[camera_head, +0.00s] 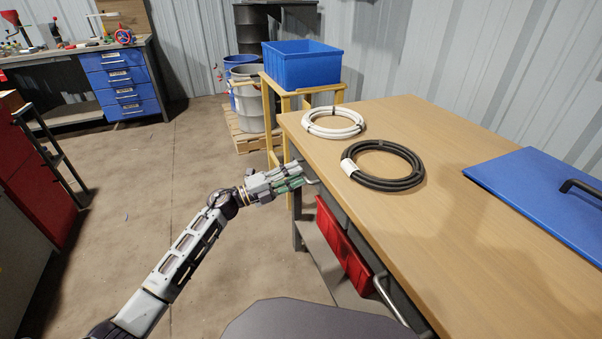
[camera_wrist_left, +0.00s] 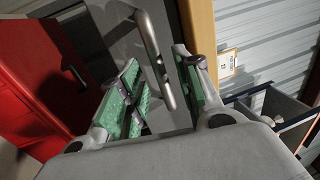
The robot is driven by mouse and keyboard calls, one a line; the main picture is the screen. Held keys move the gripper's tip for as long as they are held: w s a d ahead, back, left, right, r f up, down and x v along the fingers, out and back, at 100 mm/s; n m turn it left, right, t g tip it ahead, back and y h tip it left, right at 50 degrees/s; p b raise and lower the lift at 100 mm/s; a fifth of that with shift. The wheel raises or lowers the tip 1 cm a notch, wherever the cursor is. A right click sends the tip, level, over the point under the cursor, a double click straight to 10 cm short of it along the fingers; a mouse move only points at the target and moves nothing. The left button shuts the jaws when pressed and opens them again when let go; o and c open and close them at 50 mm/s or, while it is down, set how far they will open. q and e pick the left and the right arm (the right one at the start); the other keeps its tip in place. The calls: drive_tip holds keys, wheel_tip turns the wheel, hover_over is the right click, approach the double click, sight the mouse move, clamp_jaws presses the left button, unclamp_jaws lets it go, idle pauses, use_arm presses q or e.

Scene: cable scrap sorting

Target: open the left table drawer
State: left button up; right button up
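The wooden table (camera_head: 450,240) stands at the right, with metal bar handles along its near left side. The left drawer's handle (camera_head: 309,174) is at the far end of that side, partly hidden by my left gripper (camera_head: 288,181). In the left wrist view, the handle (camera_wrist_left: 151,45) lies between the separated green-padded fingers of my left gripper (camera_wrist_left: 157,65). The fingers look open, and contact with the bar is not clear. The drawer front (camera_wrist_left: 115,42) is dark grey and looks closed. My right gripper is not in view.
A second handle (camera_head: 389,299) is nearer on the same side. A red bin (camera_head: 342,246) sits under the table. A white cable coil (camera_head: 333,122), black coil (camera_head: 384,165) and blue panel (camera_head: 535,185) lie on top. A blue crate (camera_head: 300,65) stands behind. Floor at left is clear.

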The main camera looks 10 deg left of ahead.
use_arm(q)
drive_tip(key=shift+x, duration=1.3)
clamp_jaws()
